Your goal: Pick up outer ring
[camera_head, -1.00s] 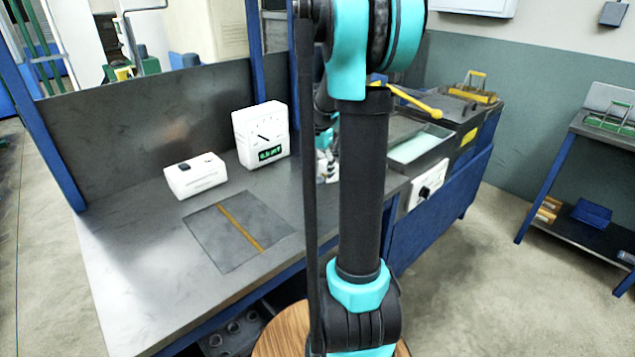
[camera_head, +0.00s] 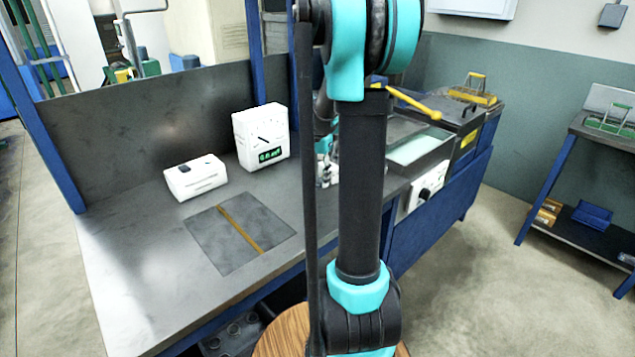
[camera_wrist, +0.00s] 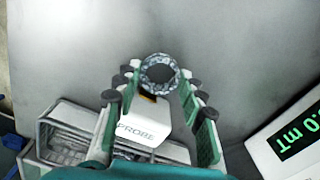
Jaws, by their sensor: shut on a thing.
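In the wrist view a grey metal ring (camera_wrist: 159,73) is between the tips of my gripper (camera_wrist: 160,78). The green-padded fingers are closed against its two sides. The ring's open middle faces the camera, with the grey surface showing behind it. Whether this is the outer ring alone or has other parts in it is too small to tell. In the head view my gripper area shows only as a small light patch beside my arm, largely hidden by it, and the ring cannot be made out there.
A white block marked PROBE (camera_wrist: 142,118) is below the ring in the wrist view, beside a wire basket (camera_wrist: 75,128). A white meter (camera_head: 261,137) and a small white box (camera_head: 195,178) stand on the grey bench (camera_head: 130,230). The bench's front left is clear.

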